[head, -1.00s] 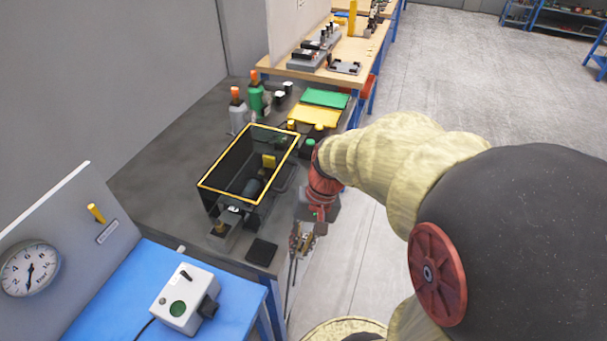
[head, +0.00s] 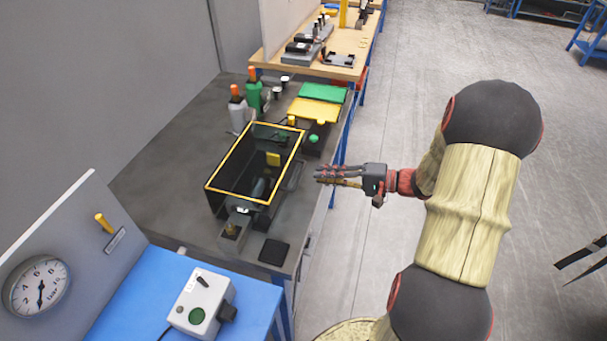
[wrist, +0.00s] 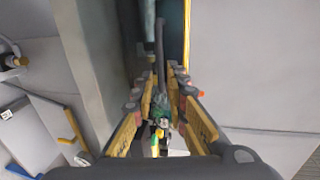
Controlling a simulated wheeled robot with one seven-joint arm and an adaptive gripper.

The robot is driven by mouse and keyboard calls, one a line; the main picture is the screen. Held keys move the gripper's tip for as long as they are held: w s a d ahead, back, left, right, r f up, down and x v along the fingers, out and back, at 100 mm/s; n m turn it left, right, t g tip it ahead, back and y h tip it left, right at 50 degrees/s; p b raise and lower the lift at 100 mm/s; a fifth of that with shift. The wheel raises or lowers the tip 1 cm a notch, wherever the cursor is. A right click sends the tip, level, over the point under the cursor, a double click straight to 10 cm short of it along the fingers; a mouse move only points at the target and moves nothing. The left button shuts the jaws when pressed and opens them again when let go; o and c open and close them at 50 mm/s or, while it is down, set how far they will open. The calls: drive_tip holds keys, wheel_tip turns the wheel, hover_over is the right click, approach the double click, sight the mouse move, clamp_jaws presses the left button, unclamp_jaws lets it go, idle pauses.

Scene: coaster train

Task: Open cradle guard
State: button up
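The cradle guard (head: 213,170) is a dark see-through box with a yellow-edged top on the grey bench in the head view. Dark parts and a yellow block (head: 273,159) show inside it. A grey bar (head: 294,176) runs along its right side. My gripper (head: 320,175) is just right of this bar, pointing left, apparently a little apart from it. In the wrist view, my gripper's fingers (wrist: 160,88) are spread, with a dark bar (wrist: 159,45) in line with the gap. I cannot tell whether they touch it.
Bottles (head: 254,92) stand behind the guard, beside green (head: 322,93) and yellow (head: 314,110) trays. A black pad (head: 273,251) lies in front. A control box (head: 201,300) and gauge panel (head: 60,260) are at the lower left. The floor right of the bench is open.

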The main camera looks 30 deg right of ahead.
sight(300, 174)
drive_tip(key=shift+b+x, duration=0.95)
drive_tip(key=shift+x, duration=2.95)
clamp_jaws()
